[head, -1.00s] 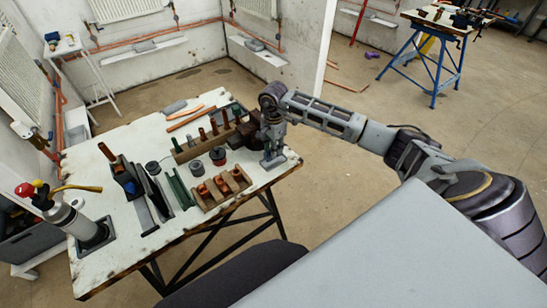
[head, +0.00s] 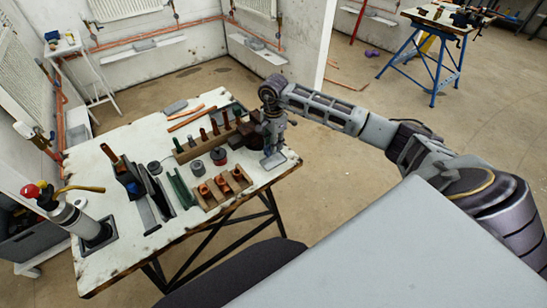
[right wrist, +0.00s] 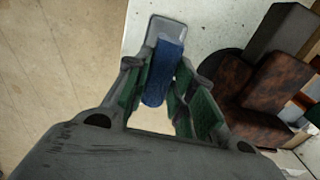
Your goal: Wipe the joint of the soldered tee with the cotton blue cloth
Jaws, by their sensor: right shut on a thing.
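My right gripper (head: 271,141) hangs over the right end of the white-topped workbench. In the right wrist view its fingers (right wrist: 161,85) are shut on a rolled blue cloth (right wrist: 163,70). The cloth is above a small grey plate (right wrist: 167,28), which also shows in the head view (head: 273,161); cloth and plate look apart. A rusty brown vise (right wrist: 246,80) stands beside the gripper, partly behind it in the head view. I cannot make out which piece is the soldered tee. My left gripper is not in view.
A wooden rack with copper fittings (head: 208,203) lies at the bench's front. Behind it stands a block with upright tools (head: 188,154). A gas torch (head: 80,222) and a dark tool holder (head: 128,178) are at the left.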

